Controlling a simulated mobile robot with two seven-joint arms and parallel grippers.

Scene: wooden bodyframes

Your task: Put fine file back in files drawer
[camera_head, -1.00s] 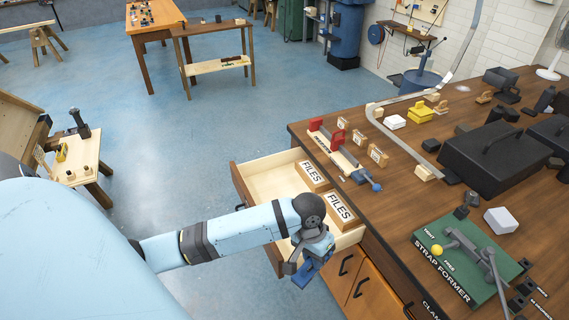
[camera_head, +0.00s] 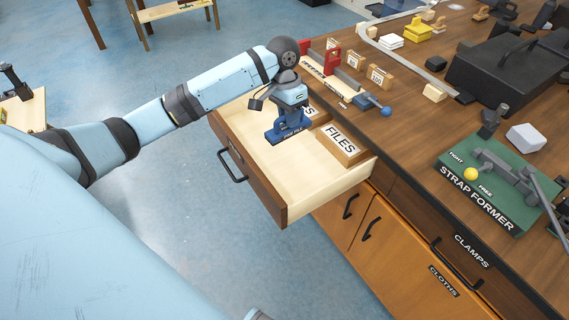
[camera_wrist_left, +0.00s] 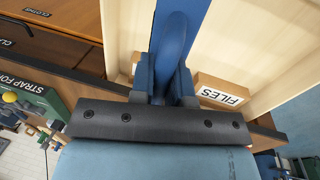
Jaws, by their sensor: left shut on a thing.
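My left gripper (camera_head: 287,116) is shut on the blue fine file (camera_head: 284,134), whose dark label partly shows. The file is held over the open files drawer (camera_head: 305,206), near its middle; I cannot tell whether it touches the drawer floor. In the left wrist view the blue file (camera_wrist_left: 172,45) stands between the fingers, with pale drawer wood behind it. Two wooden blocks marked FILES sit along the drawer's bench side: a near one (camera_head: 342,148) and a far one partly hidden by my gripper. My right gripper is out of view.
A green strap former (camera_head: 486,188) stands further right. Shut CLAMPS (camera_head: 458,262) and CLOTHS drawers are below. The drawer's near half is bare.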

